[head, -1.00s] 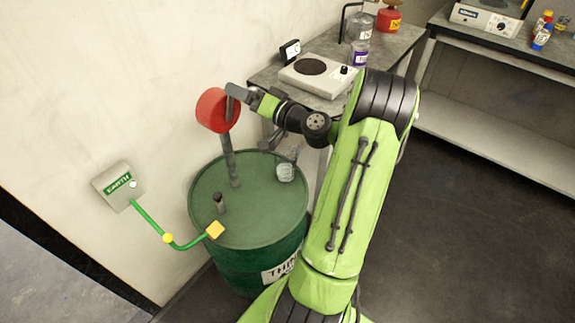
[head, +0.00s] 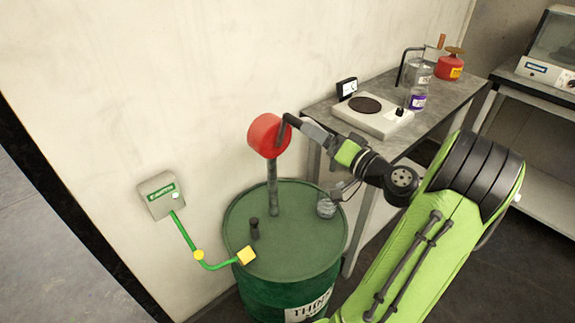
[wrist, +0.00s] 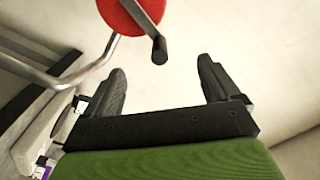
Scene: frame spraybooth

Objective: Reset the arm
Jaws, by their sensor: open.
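My gripper (head: 300,124) is open, beside the red pump head (head: 265,137) on the green drum. In the wrist view its two black fingers stand apart, with my gripper (wrist: 162,66) empty between them. The red pump head also shows there (wrist: 118,14), with a grey crank ending in a dark handle (wrist: 159,50). The handle lies just ahead of the gap between the fingertips. I cannot tell whether anything touches. My green arm reaches in from the lower right in the head view.
A grounding box (head: 160,193) on the wall has a green cable running to a yellow clamp (head: 246,256) at the drum's rim. A bench (head: 437,103) with a hotplate (head: 372,120) stands behind.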

